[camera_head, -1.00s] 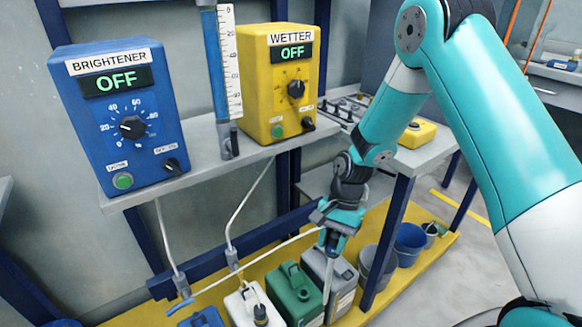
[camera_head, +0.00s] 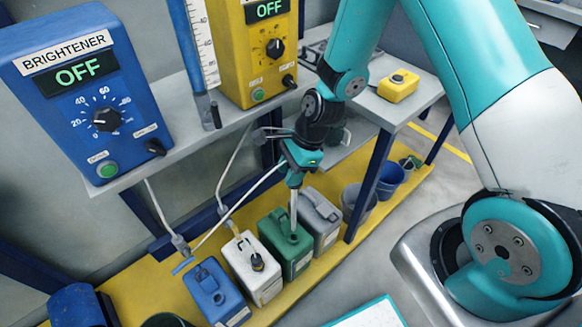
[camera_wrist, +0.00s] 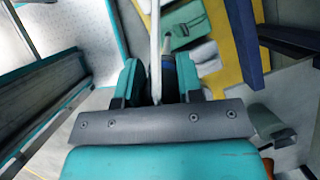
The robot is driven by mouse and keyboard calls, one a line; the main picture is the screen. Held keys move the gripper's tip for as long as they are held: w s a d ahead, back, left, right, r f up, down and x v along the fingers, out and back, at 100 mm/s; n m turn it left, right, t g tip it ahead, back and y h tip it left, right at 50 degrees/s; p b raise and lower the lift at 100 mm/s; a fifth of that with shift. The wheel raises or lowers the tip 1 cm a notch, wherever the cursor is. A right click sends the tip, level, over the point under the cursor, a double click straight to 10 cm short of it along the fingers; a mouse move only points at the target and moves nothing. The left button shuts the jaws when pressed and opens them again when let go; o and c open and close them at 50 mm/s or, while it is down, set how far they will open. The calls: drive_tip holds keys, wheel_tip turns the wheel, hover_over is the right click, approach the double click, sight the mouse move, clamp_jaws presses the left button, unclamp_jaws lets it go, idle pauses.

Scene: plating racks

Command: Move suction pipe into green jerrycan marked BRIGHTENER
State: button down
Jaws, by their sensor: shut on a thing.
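My gripper (camera_head: 295,180) is shut on the pale, thin suction pipe (camera_head: 293,212), which hangs nearly upright below it. The green jerrycan (camera_head: 275,232) stands on the yellow platform between a white and a grey can. The pipe's lower end meets the can's top at its opening; I cannot tell how far inside it is. The can's marking is too small to read. In the wrist view the pipe (camera_wrist: 155,45) runs up from between my fingers (camera_wrist: 158,80), with green can surfaces (camera_wrist: 186,22) beyond.
A blue can (camera_head: 205,290), a white can (camera_head: 243,278) and a grey can (camera_head: 322,215) share the yellow platform (camera_head: 140,290). Buckets (camera_head: 390,182) stand to the right. A shelf with the blue BRIGHTENER box (camera_head: 75,90) and yellow box (camera_head: 240,50) is above. A blue post (camera_head: 365,185) stands near.

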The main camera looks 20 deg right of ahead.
drive_tip(key=shift+f+b, duration=8.05)
drive_tip(key=shift+f, duration=5.7)
drive_tip(key=shift+f+b, duration=0.7)
drive_tip(key=shift+f, duration=0.5)
drive_tip(key=c, duration=0.7)
unclamp_jaws()
drive_tip(key=p+v, duration=0.5)
drive_tip(key=v, duration=1.2)
drive_tip(key=shift+d+r, duration=0.15)
drive_tip(key=shift+r, duration=0.05)
